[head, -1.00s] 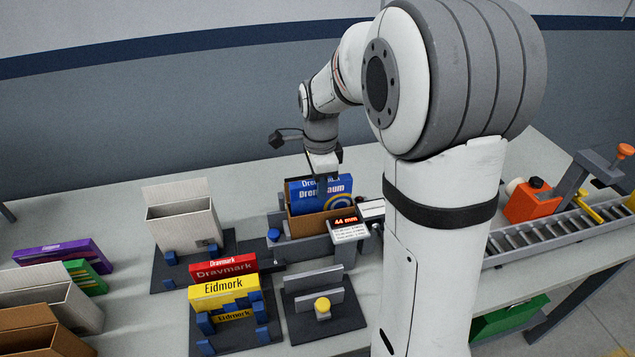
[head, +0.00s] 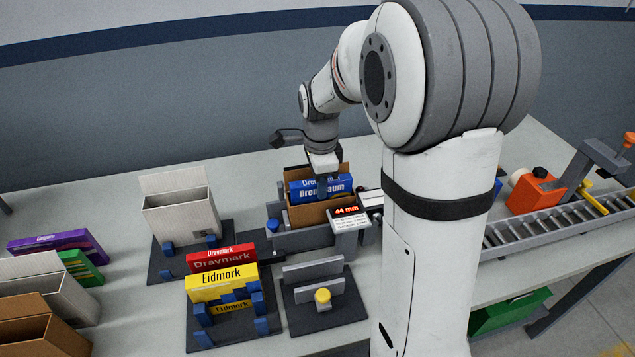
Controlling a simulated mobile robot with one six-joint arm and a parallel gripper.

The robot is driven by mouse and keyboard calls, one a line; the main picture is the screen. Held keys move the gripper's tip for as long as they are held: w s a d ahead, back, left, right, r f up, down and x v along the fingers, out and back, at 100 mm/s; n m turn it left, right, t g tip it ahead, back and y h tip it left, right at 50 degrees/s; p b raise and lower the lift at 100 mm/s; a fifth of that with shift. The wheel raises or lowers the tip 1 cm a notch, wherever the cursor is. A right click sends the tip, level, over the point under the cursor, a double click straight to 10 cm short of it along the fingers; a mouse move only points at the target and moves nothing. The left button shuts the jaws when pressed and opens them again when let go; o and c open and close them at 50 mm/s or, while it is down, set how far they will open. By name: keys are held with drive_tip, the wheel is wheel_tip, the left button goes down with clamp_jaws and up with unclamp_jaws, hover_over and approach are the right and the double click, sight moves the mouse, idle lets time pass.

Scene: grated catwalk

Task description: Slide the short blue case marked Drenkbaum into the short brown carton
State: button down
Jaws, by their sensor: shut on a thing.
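The blue case marked Drenkbaum (head: 338,187) is partly down inside the short brown carton (head: 311,216), with its upper part and lettering showing above the front wall. The carton stands open in a grey fixture, its rear flap raised behind the case. My gripper (head: 324,184) points down at the case's top edge and is shut on it. The fingertips are small here and partly merge with the case. The case's lower part is hidden by the carton.
A display reading 44 mm (head: 346,211) stands at the carton's right front. Left are a white carton (head: 182,222), a red Dravmark case (head: 222,259) and a yellow Eidmork case (head: 222,285). A grey stand with a yellow knob (head: 323,297) is in front. A roller conveyor (head: 545,228) lies right.

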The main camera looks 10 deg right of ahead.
drive_tip(key=c, duration=1.2)
unclamp_jaws()
drive_tip(key=shift+o, duration=0.2)
drive_tip(key=shift+r, duration=0.1)
drive_tip(key=shift+r, duration=0.1)
drive_tip(key=shift+w+r+p, duration=0.1)
drive_tip(key=shift+r+p, duration=2.45)
drive_tip(key=shift+r, duration=0.8)
